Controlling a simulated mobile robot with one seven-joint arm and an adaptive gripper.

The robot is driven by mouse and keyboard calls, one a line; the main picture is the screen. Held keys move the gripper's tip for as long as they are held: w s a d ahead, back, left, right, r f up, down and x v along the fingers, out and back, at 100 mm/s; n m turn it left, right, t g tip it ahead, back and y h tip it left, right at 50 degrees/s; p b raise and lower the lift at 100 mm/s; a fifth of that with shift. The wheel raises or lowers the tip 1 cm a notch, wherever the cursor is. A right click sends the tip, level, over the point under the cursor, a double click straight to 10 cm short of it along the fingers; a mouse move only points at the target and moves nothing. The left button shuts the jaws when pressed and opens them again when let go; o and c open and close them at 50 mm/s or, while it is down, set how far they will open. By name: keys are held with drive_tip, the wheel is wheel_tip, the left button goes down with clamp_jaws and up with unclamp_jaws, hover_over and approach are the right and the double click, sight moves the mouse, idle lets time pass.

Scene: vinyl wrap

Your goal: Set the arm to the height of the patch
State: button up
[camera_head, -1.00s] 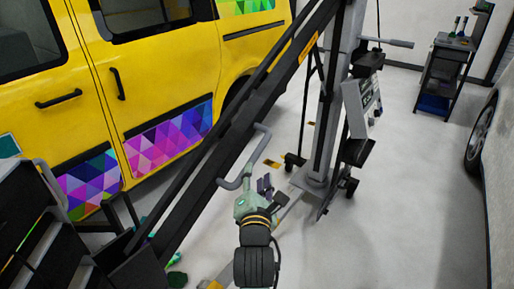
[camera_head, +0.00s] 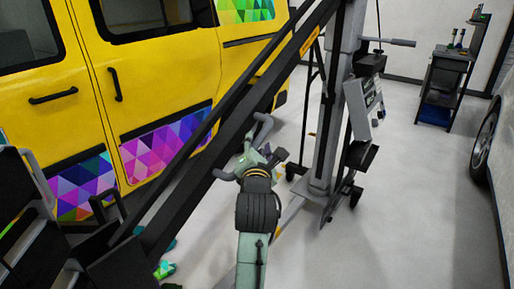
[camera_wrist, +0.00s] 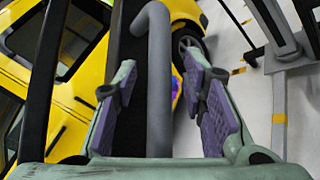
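The black slanted arm (camera_head: 190,205) of a wheeled stand crosses in front of a yellow van. A grey bent handle (camera_head: 262,130) sticks out from it. Patterned triangle patches are on the van's lower door panels: a pink-purple one (camera_head: 165,145) and a blue-purple one (camera_head: 80,188) to its left. Another colourful patch (camera_head: 245,10) is higher up. My gripper (camera_head: 268,156) is at the handle. In the wrist view my gripper (camera_wrist: 160,80) is open, with the handle (camera_wrist: 160,110) running between its two purple-padded fingers and visible gaps on both sides.
The stand's grey column (camera_head: 328,120) carries a control box (camera_head: 363,105) and rests on wheels right of my gripper. A dark cart with bottles (camera_head: 445,85) stands at the back right. A black cabinet (camera_head: 40,250) is at lower left. The floor on the right is clear.

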drive_tip(key=shift+w, duration=0.75)
drive_tip(key=shift+c, duration=0.3)
clamp_jaws()
